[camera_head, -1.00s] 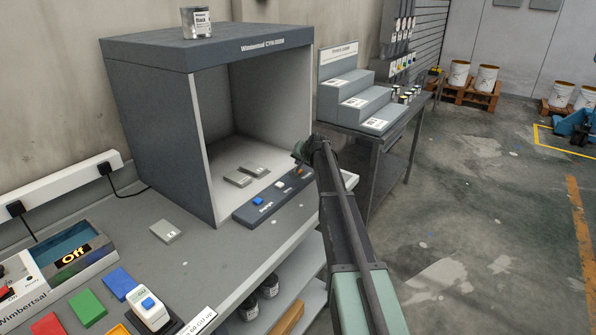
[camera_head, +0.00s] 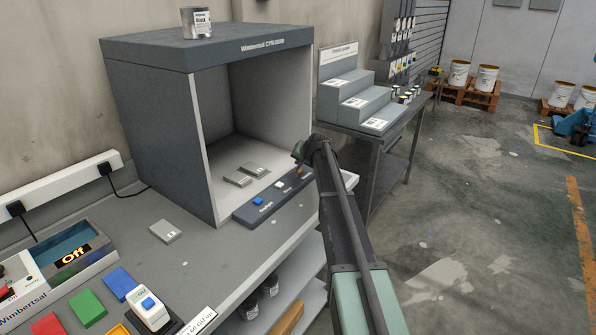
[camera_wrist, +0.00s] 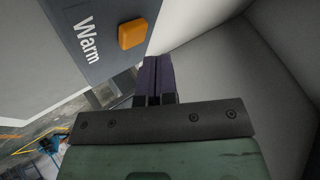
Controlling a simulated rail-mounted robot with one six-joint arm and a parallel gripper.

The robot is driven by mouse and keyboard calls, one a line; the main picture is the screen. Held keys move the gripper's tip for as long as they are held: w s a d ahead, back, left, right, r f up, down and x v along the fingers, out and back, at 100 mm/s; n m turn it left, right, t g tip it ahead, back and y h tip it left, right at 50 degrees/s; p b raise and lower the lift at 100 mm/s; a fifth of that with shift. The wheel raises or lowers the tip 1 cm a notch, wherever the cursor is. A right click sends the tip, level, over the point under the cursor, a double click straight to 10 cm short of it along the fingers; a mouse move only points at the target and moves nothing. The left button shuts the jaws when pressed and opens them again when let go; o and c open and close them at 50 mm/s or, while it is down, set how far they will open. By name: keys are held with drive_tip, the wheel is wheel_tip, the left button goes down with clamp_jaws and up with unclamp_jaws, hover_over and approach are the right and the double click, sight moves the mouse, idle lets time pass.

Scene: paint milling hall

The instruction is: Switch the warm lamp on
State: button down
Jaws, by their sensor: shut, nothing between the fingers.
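The light booth (camera_head: 210,47) stands on the bench with its front open. Its dark control strip (camera_head: 245,214) runs along the front edge, with a blue button (camera_head: 258,201) at the left and a pale button (camera_head: 279,185) in the middle. In the wrist view the orange button (camera_wrist: 132,33) sits beside the word "Warm" on the strip. My gripper (camera_wrist: 157,62) is shut and empty, its fingertips just beside the orange button in that picture. I cannot tell whether they touch it. No warm glow shows in the booth.
Two grey plates (camera_head: 238,179) lie on the booth floor, and another (camera_head: 165,231) on the bench. A can (camera_head: 196,22) stands on the booth roof. A stepped stand (camera_head: 360,100) is on the table behind my arm.

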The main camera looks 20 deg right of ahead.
sight(300, 170)
drive_tip(key=shift+f+b, duration=0.45)
drive_tip(key=shift+f+b, duration=0.45)
idle(0.3)
drive_tip(key=shift+r+p, duration=0.95)
wheel_tip(300, 170, up, 6)
drive_tip(key=p, duration=0.6)
